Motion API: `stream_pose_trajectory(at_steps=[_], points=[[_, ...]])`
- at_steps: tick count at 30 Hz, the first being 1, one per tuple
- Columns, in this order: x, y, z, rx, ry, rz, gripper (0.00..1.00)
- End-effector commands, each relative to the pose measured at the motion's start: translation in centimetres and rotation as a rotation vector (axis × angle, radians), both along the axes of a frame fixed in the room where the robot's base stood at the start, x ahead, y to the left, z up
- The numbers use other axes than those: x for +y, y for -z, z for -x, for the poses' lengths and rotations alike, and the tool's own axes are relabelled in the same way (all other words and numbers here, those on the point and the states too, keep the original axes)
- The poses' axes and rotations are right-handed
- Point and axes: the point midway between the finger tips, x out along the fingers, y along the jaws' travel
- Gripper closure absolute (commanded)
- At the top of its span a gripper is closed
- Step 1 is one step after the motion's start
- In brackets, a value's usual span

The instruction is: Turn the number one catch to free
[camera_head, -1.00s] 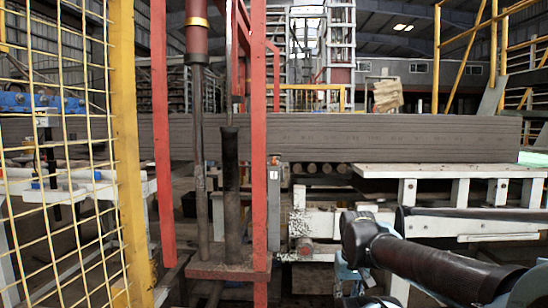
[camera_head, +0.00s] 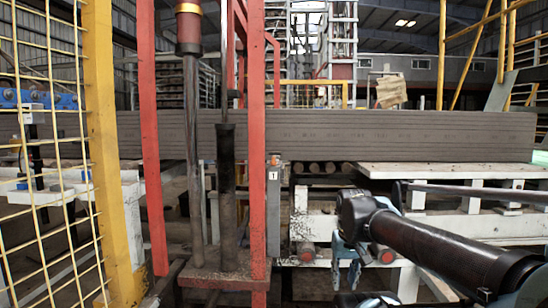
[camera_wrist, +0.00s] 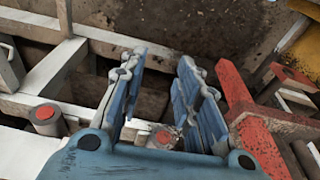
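A narrow grey upright box with a white label reading 1 (camera_head: 273,176) stands just right of a red post in the head view. It has a small orange-red top. I take it for the number one catch; its setting is too small to tell. My gripper (camera_head: 345,278) hangs pointing down, lower and to the right of this box, apart from it. In the wrist view my gripper (camera_wrist: 160,62) has its two blue fingers spread with nothing held between them. I cannot pick out the labelled box for certain in the wrist view.
Red posts (camera_head: 257,140) and a dark cylinder (camera_head: 228,195) stand left of the box. A yellow mesh guard (camera_head: 102,140) is farther left. White frame beams (camera_head: 425,226) and a red-ended roller (camera_head: 306,252) lie near my gripper. A long grey stack (camera_head: 400,135) runs behind.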

Motion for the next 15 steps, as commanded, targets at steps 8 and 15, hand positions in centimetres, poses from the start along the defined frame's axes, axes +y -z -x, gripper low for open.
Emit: stream_pose_trajectory(at_steps=[8,15], points=[[2.4,-12.9,-7.3,0.035,0.002,-0.012,0.70],[5.3,-23.1,-13.4,0.067,0.011,-0.018,0.70]])
